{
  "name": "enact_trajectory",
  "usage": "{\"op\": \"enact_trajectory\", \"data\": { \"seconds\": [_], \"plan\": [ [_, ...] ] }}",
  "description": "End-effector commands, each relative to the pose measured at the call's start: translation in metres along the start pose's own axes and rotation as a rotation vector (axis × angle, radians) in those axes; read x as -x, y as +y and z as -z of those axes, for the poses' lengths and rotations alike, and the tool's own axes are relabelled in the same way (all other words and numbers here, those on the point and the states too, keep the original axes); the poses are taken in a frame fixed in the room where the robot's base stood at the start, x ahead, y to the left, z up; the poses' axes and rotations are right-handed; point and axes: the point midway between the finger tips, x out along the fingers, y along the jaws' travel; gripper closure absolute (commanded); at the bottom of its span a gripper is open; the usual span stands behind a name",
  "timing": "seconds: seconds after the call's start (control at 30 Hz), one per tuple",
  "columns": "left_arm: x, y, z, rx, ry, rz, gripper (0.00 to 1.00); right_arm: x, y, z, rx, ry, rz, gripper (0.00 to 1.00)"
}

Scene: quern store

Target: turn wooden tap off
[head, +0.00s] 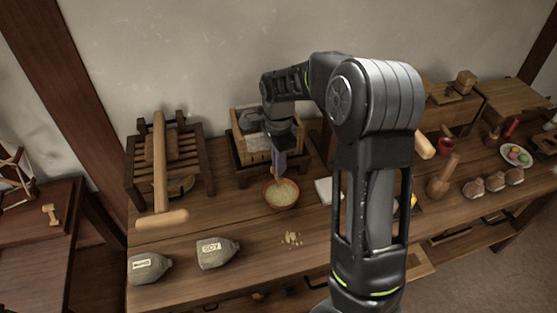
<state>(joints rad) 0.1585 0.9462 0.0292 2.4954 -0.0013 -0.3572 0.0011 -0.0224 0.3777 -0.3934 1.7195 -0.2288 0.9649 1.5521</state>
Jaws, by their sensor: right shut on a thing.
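My right gripper (279,163) points down at the front of a wooden box (257,148) on a dark stand, just above and behind a reddish bowl (283,204). It is shut on the wooden tap, which is mostly hidden by the fingers. I cannot tell which way the tap is turned. The bowl holds pale, grain-like stuff, and whether any is falling is too small to tell. My left gripper is not in view.
A wooden rack with a mallet (160,160) stands at the left. Two labelled sacks (217,259) lie at the front left. My arm hides the bench's middle. A red cup (446,146), a wooden pestle (437,187) and a plate of coloured balls (516,154) stand right.

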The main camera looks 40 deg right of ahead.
Motion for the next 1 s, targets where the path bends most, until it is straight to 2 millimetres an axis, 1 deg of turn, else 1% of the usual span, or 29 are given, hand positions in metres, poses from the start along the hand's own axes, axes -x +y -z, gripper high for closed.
{"op": "enact_trajectory", "data": {
  "seconds": [0.1,0.3,0.77,0.8,1.0],
  "plan": [
    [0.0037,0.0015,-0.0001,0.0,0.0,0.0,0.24,0.0016,-0.0004,0.0001,-0.066,0.001,0.001,1.0],
    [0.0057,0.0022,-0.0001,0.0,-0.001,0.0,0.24,0.0012,-0.0005,0.0003,-0.135,0.001,0.002,1.0],
    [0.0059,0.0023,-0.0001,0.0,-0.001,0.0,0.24,0.0006,-0.0007,0.0004,-0.156,0.0,0.002,1.0],
    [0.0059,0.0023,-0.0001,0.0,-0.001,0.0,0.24,0.0007,-0.0007,0.0004,-0.156,0.0,0.003,0.88],
    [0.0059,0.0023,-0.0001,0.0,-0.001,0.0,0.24,0.0004,-0.0004,0.0003,-0.155,0.0,0.002,0.72]
  ]
}}
